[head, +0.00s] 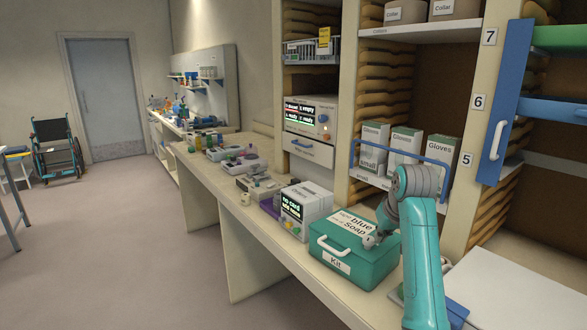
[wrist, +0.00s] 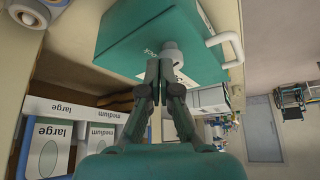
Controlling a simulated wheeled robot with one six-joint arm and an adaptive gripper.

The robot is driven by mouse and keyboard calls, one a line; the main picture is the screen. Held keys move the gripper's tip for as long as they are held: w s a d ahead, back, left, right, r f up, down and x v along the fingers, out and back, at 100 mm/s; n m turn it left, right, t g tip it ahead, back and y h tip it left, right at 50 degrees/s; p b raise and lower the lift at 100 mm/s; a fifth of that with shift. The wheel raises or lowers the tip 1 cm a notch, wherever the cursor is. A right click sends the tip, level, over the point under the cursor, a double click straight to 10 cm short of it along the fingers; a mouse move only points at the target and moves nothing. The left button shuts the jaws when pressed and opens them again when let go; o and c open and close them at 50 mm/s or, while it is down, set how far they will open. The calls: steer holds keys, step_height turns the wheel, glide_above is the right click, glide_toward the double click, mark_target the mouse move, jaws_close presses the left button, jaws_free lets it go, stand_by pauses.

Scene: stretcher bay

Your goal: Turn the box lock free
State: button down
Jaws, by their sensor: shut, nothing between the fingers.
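The teal box (head: 375,266) stands on the counter, with a white handle and a "Kit" label on its front and a paper about blue soap on top. In the wrist view the box (wrist: 140,30) fills the upper middle. The box lock (wrist: 172,54) is a pale round knob on the box. My gripper (wrist: 159,64) is shut, its fingertips right at the knob with nothing between them. I cannot tell whether they touch it. In the head view my arm reaches down over the box's right side and largely hides the lock.
A white device with a display (head: 292,212) stands left of the box. Glove boxes (head: 402,145) sit behind a blue rail (head: 425,160) on the shelf above. A pale board (head: 515,290) lies to the right. The floor left of the counter (head: 150,230) is clear.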

mark_target(368, 243)
step_height(368, 243, up, 3)
steer(key=shift+r, duration=0.2)
steer(key=shift+w+a+f, duration=0.1)
steer(key=shift+a+f, duration=0.35)
steer(key=shift+f, duration=0.55)
steer(key=shift+s+a+f, duration=0.1)
steer(key=shift+a+f, duration=0.4)
steer(key=shift+f, duration=0.55)
steer(key=shift+w+a+f, duration=0.1)
steer(key=shift+a+f, duration=0.35)
steer(key=shift+f, duration=0.55)
steer(key=shift+w, duration=0.1)
steer(key=shift+d, duration=0.65)
steer(key=shift+w+d, duration=0.15)
steer(key=shift+d, duration=0.4)
